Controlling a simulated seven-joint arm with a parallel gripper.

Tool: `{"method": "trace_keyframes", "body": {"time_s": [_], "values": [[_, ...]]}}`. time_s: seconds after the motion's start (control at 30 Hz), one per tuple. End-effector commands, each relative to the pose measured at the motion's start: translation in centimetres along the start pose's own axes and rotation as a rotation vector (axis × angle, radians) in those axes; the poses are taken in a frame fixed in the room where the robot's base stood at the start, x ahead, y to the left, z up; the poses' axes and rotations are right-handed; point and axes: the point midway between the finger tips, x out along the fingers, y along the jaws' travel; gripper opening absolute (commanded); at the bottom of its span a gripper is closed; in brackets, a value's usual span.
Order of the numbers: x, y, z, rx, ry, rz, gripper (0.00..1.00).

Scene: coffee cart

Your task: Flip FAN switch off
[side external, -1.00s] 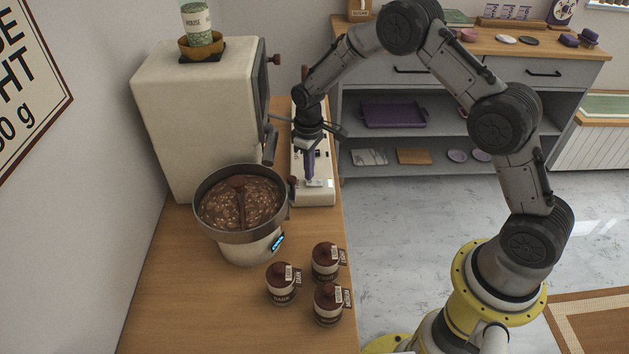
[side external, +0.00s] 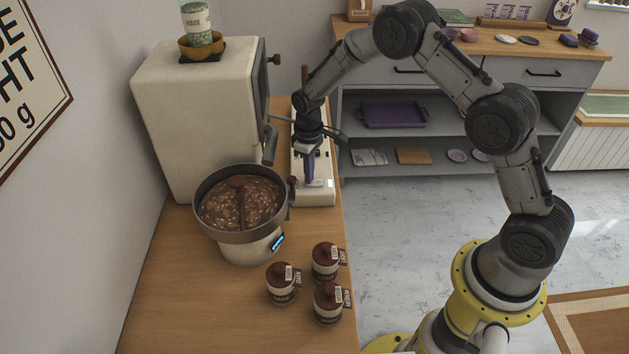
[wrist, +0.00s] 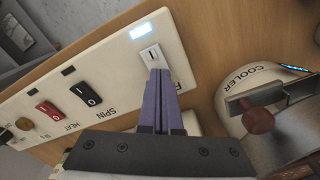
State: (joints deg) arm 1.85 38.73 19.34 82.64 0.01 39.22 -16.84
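The pale control panel (side external: 318,197) stands on the counter beside the roaster. In the wrist view the panel (wrist: 100,62) carries a white rocker switch (wrist: 152,56), with a lit white-blue lamp (wrist: 145,28) just beyond it. The label beside this switch is mostly hidden behind my fingers; only "F" and part of another letter show. My gripper (wrist: 157,72) has its purple fingers shut together, with nothing between them. The fingertips are at the near edge of the white switch; I cannot tell whether they touch it. In the side view my gripper (side external: 309,183) points down over the panel's near end.
A black SPIN switch (wrist: 86,93) and a red HEAT switch (wrist: 54,116) sit further along the panel. The cooler bowl (side external: 212,234) holds beans close to the panel. The large cream roaster (side external: 190,125) stands behind.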

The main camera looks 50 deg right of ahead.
Motion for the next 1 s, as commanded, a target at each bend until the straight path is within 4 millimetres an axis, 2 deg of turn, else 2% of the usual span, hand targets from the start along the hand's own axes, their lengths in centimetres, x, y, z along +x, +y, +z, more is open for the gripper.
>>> {"method": "trace_keyframes", "body": {"time_s": [0.27, 1.0], "values": [[0.0, 0.0, 0.1, 0.0, -0.002, 0.0, 0.0], [-5.3, 0.0, 0.0, 0.0, 0.0, 0.0, 0.0]]}}
